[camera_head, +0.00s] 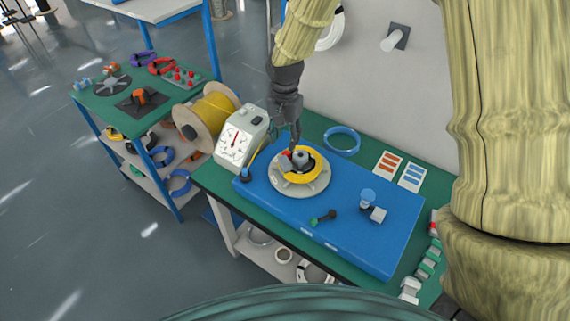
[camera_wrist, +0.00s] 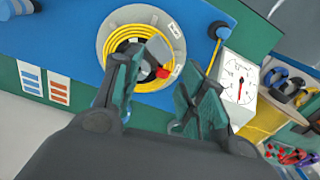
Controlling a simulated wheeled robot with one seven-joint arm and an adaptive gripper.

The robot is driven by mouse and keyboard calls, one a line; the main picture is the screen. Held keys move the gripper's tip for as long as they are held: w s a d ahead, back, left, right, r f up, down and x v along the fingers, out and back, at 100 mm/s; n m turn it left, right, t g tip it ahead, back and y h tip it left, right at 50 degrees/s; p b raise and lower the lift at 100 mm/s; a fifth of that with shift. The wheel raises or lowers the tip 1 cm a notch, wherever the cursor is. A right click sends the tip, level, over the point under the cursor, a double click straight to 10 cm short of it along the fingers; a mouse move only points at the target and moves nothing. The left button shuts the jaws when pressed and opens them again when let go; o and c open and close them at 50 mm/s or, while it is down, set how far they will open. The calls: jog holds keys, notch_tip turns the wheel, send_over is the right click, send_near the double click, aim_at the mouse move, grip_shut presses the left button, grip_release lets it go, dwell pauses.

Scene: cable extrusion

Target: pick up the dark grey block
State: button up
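A dark grey blocky piece (camera_head: 300,158) sits in the middle of a yellow cable coil (camera_head: 318,166), on a round pale grey holder (camera_head: 302,189). A small red part shows beside it. In the wrist view a grey piece (camera_wrist: 158,47) lies inside the coil (camera_wrist: 124,37), partly behind a finger. I cannot tell for sure whether this is the dark grey block. My gripper (camera_head: 294,143) points down just above the coil's middle. In the wrist view my gripper (camera_wrist: 160,75) has its two fingers spread apart, with nothing seen held between them.
The holder stands on a blue panel (camera_head: 350,225) on a green-topped bench. A gauge box (camera_head: 240,137) and a yellow cable spool (camera_head: 207,112) stand close on the left.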

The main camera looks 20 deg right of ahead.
aim_at(282, 161)
jog(key=o, duration=0.3)
jog(key=shift+n, duration=0.8)
jog(key=shift+o, duration=0.4)
jog(key=n, duration=0.4)
jog(key=shift+a+n+b, duration=0.1)
jog(key=shift+n+b, duration=0.2)
jog(key=shift+b, duration=0.05)
jog(key=shift+s+a+f+n+p, duration=0.15)
jog(key=shift+f+n, duration=1.55)
jog(key=shift+n, duration=2.15)
jog(key=shift+w+a+f+n+p, duration=0.1)
jog(key=shift+f+n+p, duration=0.15)
jog(key=shift+f+n, duration=2.55)
jog(key=shift+s+a+f+n+p, duration=0.15)
jog(key=shift+f+n, duration=0.5)
jog(key=shift+n, duration=4.2)
